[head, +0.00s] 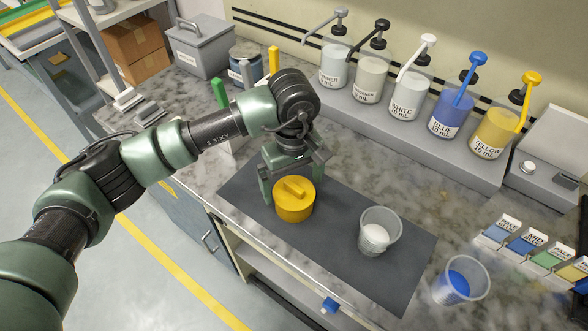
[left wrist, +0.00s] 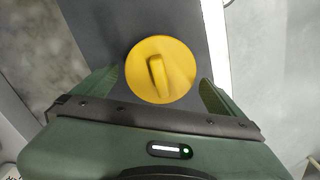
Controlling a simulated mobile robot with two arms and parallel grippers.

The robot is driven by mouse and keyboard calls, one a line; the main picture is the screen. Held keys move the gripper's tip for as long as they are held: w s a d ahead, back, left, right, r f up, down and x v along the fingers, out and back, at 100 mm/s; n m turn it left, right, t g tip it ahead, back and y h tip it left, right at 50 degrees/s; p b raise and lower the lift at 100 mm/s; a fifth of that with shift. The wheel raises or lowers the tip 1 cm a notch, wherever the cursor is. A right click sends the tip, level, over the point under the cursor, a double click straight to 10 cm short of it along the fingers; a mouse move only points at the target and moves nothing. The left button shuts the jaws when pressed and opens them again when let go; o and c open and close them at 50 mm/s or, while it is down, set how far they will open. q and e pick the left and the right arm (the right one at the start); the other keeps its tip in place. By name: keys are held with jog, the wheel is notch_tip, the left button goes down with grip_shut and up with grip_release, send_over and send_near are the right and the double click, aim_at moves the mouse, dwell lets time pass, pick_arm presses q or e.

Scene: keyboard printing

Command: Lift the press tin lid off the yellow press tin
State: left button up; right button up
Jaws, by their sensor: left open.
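The yellow press tin (head: 296,215) stands upright on the dark grey mat (head: 345,210), near its left end. Its round yellow lid (head: 304,190), with a raised bar handle, is on top; in the left wrist view the lid (left wrist: 178,75) is seen from above and hides the tin. My left gripper (head: 291,177) is close over the tin's back side, pointing down. In the left wrist view my left gripper (left wrist: 158,88) is open, a finger to either side of the lid, with gaps showing. It holds nothing. My right gripper is out of view.
A clear cup with white contents (head: 376,237) stands on the mat, right of the tin. A cup with blue contents (head: 459,284) stands further right. Several pump bottles (head: 408,95) line the back. A green upright piece (head: 219,94) is behind my arm.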

aim_at(293, 194)
pick_arm(q)
jog(key=shift+f+p, duration=0.45)
jog(key=shift+f, duration=1.7)
jog(key=shift+c, duration=0.3)
jog(key=c, duration=1.3)
jog(key=o, duration=1.4)
jog(key=shift+c, duration=0.2)
jog(key=shift+r, duration=0.1)
notch_tip(293, 194, up, 6)
jog(key=shift+r+b, duration=0.15)
jog(key=shift+b, duration=0.95)
jog(key=shift+r, duration=0.7)
